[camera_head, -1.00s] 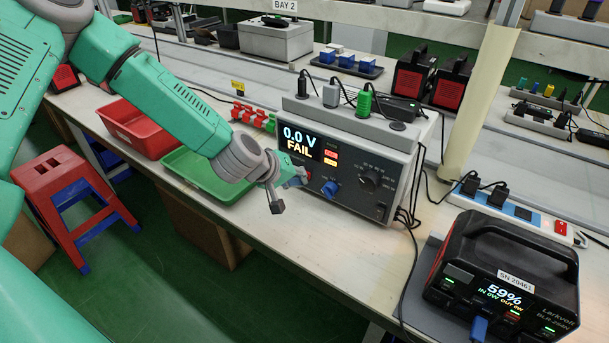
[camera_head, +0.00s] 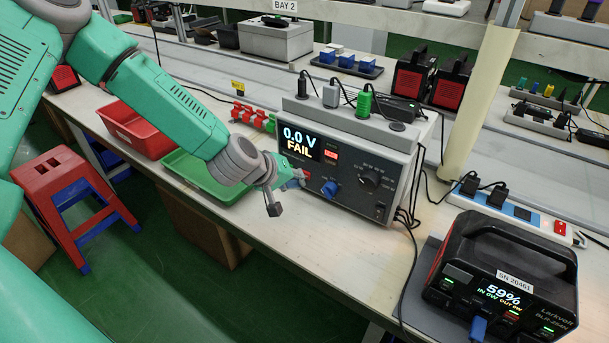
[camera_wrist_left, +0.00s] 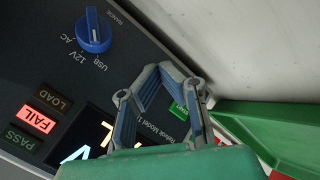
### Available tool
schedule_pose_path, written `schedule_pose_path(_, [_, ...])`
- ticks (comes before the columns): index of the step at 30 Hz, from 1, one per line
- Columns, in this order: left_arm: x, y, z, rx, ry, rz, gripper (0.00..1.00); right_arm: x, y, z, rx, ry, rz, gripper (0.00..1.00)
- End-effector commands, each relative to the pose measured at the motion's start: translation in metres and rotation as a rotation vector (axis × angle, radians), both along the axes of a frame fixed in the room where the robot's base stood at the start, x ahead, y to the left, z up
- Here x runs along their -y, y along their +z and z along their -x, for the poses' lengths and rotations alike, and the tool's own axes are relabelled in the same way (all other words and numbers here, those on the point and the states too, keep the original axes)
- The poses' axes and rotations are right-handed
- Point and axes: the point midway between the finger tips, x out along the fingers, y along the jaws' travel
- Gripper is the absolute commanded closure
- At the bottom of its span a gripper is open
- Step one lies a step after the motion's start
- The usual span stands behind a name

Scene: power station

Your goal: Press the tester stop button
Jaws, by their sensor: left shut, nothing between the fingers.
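The tester (camera_head: 345,190) is a grey box on the bench with a dark front panel, and its display (camera_head: 300,142) reads 0.0 V FAIL. My left gripper (camera_head: 298,182) is shut and empty at the panel's lower left, below the display. A small patch of red (camera_head: 306,172) shows beside its tip; I cannot tell whether they touch. In the left wrist view, my left gripper (camera_wrist_left: 165,75) is over the panel edge, with a green button or label (camera_wrist_left: 177,108) partly behind the fingers. The stop button cannot be made out clearly there. My right gripper is not in view.
A green tray (camera_head: 205,180) and a red bin (camera_head: 135,128) lie left, under my arm. A black power station (camera_head: 500,275) stands front right.

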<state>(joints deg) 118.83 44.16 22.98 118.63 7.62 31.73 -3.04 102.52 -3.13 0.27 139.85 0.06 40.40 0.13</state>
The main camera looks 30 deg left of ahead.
Motion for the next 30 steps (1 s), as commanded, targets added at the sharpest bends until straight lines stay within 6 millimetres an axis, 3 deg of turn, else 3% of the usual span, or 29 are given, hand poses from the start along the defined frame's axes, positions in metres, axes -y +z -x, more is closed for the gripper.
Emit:
schedule_pose_path(9, [-0.001, 0.0, 0.003, -0.001, 0.0, -0.001, 1.0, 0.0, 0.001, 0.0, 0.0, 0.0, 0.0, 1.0])
schedule_pose_path(24, [-0.005, 0.0, 0.051, -0.002, 0.001, 0.001, 1.0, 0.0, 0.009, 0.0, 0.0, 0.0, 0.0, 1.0])
schedule_pose_path(30, [-0.005, 0.0, 0.06, 0.001, 0.001, 0.0, 1.0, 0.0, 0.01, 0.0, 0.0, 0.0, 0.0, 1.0])
